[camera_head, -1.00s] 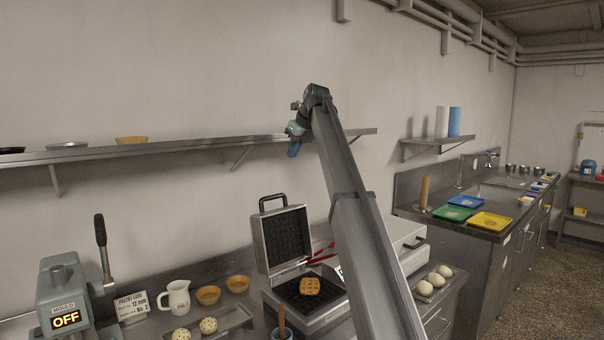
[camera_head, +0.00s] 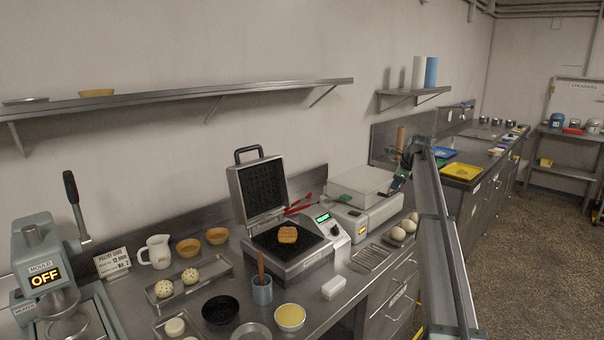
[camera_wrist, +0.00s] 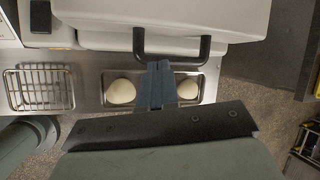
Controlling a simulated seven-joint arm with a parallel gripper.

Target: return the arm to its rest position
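My arm reaches up from the lower right in the head view. My gripper (camera_head: 398,183) hangs at its far end, beside the white-lidded grey machine (camera_head: 362,190) and above the tray with pale round balls (camera_head: 398,234). In the wrist view, the blue-grey fingers (camera_wrist: 157,84) are together, with nothing visible between them. Two pale balls (camera_wrist: 121,91) lie in a tray behind them, one on each side. A dark handle (camera_wrist: 172,58) of the machine shows just beyond the fingers.
An open waffle iron (camera_head: 290,250) holds a waffle (camera_head: 288,234). A wire rack (camera_head: 371,257) lies to its right. A mould press (camera_head: 45,262) reading OFF stands at left. A wall shelf (camera_head: 200,104) runs above. Floor (camera_head: 530,250) is open at right.

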